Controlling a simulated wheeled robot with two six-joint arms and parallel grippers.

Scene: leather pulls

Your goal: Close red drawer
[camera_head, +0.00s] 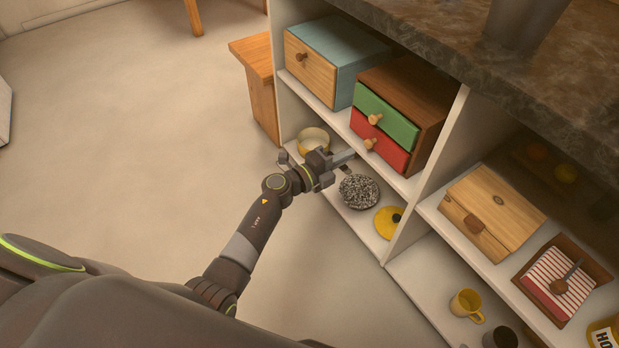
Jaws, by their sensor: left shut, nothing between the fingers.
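The red drawer (380,146) is the lower drawer of a small brown wooden cabinet (424,92) on the shelf. Its front, with a round wooden knob, looks about level with the green drawer (384,118) above it; whether a small gap remains I cannot tell. My left gripper (345,158) is shut and empty, just left of and slightly below the red drawer's knob. From this angle I cannot tell whether it touches anything. My right gripper is not in view.
A blue box with a wooden drawer (312,74) stands left of the cabinet. Below are a cream bowl (314,138), a speckled round object (358,191) and a yellow lid (388,222). A shelf divider (428,170) stands to the right. The floor at left is clear.

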